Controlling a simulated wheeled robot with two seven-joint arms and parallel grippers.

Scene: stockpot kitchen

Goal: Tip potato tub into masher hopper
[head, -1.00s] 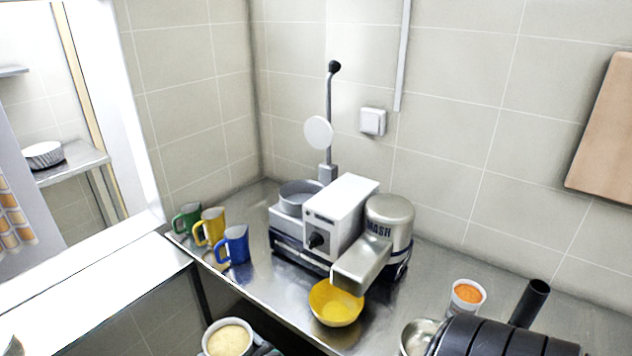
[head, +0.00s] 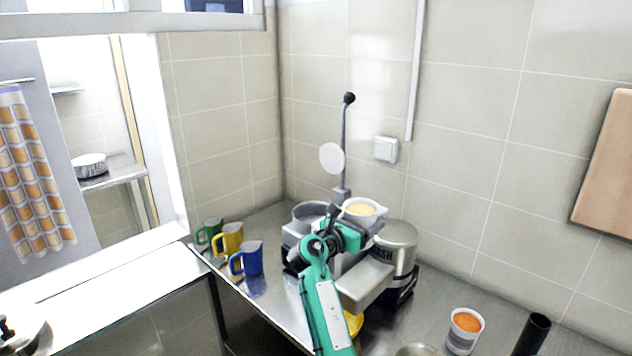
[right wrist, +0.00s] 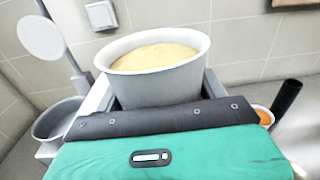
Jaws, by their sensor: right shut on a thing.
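The potato tub (head: 362,220), white with pale yellow mash inside, is held upright at the masher in the head view. My right gripper (head: 347,235), on a green arm from below, is shut on it. In the right wrist view the tub (right wrist: 160,85) stands level beyond the gripper's dark front. The masher (head: 398,235) is a steel machine marked MASH with a white box, partly hidden by my arm. Its open round grey hopper (head: 308,212) is left of the tub, below the lever; it also shows in the right wrist view (right wrist: 58,120). My left gripper is out of view.
Green (head: 209,232), yellow (head: 229,239) and blue (head: 247,259) mugs stand left of the masher. A yellow bowl (head: 354,324) is mostly hidden behind my arm. A cup of orange food (head: 466,326) and a black tube (head: 532,334) are at the right. The lever (head: 343,140) rises behind the hopper.

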